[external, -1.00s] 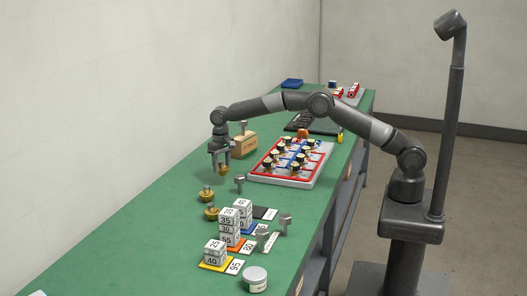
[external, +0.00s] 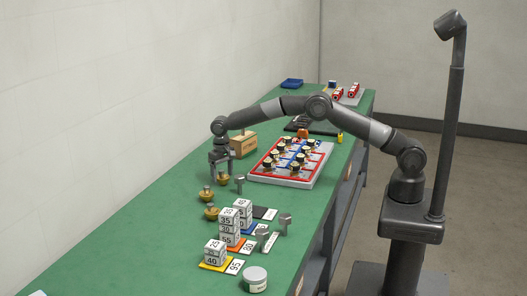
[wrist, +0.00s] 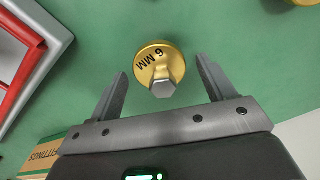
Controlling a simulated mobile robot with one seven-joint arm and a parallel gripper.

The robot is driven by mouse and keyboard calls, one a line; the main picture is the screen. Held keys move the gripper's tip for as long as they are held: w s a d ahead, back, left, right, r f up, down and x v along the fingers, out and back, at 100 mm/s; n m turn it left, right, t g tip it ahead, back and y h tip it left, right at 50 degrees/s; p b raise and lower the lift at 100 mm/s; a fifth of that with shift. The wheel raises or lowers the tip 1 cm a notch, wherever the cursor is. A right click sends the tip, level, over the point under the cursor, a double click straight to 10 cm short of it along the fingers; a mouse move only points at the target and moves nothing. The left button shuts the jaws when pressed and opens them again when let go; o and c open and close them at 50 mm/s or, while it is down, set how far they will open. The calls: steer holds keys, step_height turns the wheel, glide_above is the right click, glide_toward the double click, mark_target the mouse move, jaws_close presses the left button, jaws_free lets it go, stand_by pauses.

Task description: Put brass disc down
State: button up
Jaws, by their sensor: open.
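A brass disc (wrist: 158,58) marked "6 MM", with a grey hexagonal knob (wrist: 163,89), lies between my fingers in the wrist view. It appears to rest on the green bench top. My gripper (wrist: 161,78) is open, with a finger on either side of the knob and a gap on both sides. In the external view my gripper (external: 219,171) points down at the bench, just over the brass disc (external: 223,179), which it partly hides.
Two more brass discs (external: 206,192) (external: 211,212) lie nearer the camera. A grey knobbed part (external: 239,183) stands close on the right. A wooden box (external: 244,143) is behind, and a red-edged tray (external: 290,163) is to the right. Numbered blocks (external: 228,232) stand in front.

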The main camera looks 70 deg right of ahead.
mark_target(222, 171)
step_height(222, 171, up, 11)
steer(key=s+d+r+n+t, duration=0.1)
steer(key=s+d+r, duration=0.1)
steer(key=s+r, duration=0.4)
steer(key=s+d+r, duration=0.3)
steer(key=r, duration=0.6)
steer(key=s+d+r+n+t, duration=0.1)
steer(key=s+d+r, duration=0.15)
steer(key=s, duration=0.45)
steer(key=s+d+r+t, duration=0.1)
steer(key=s+r, duration=0.3)
steer(key=s, duration=0.3)
steer(key=s+d+f+n+t, duration=0.1)
steer(key=s+f, duration=0.3)
steer(key=s, duration=1)
steer(key=s+d+f+n+t, duration=0.1)
steer(key=s+d+f, duration=0.2)
steer(key=s, duration=1.1)
steer(key=shift+s+d+f+t, duration=0.2)
steer(key=shift+s+f+t, duration=0.1)
steer(key=shift+s+f, duration=0.15)
steer(key=shift+o, duration=0.5)
steer(key=shift+w, duration=0.1)
